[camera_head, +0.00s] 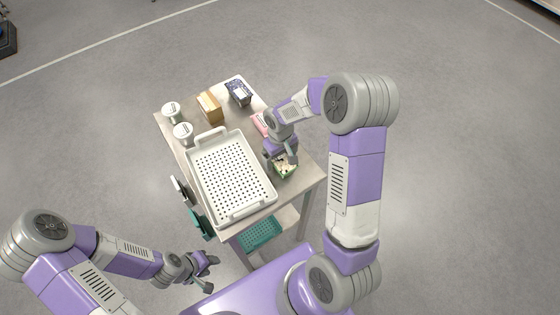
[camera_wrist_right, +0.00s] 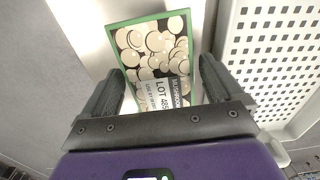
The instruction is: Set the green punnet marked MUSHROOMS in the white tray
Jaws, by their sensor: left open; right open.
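The green punnet (camera_head: 286,166) stands on the table just right of the white tray. In the right wrist view the punnet (camera_wrist_right: 150,45) shows a green rim, a mushroom picture and a label reading MUSHROOMS and LOT. My right gripper (camera_head: 285,158) is open above the punnet, its fingers at either side of the near end; contact cannot be told. The white tray (camera_head: 203,189) is perforated, with raised handles, and is empty; its edge also shows in the right wrist view (camera_wrist_right: 226,50). My left gripper (camera_head: 205,270) is open and empty, off the table's near left side.
Two white tubs (camera_head: 183,131), a tan box (camera_head: 209,107), a dark blue patterned box (camera_head: 239,93) and a pink item (camera_head: 262,122) stand behind the tray. A teal crate (camera_head: 260,234) sits on the shelf below. Bare tabletop (camera_head: 301,186) lies at the right corner.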

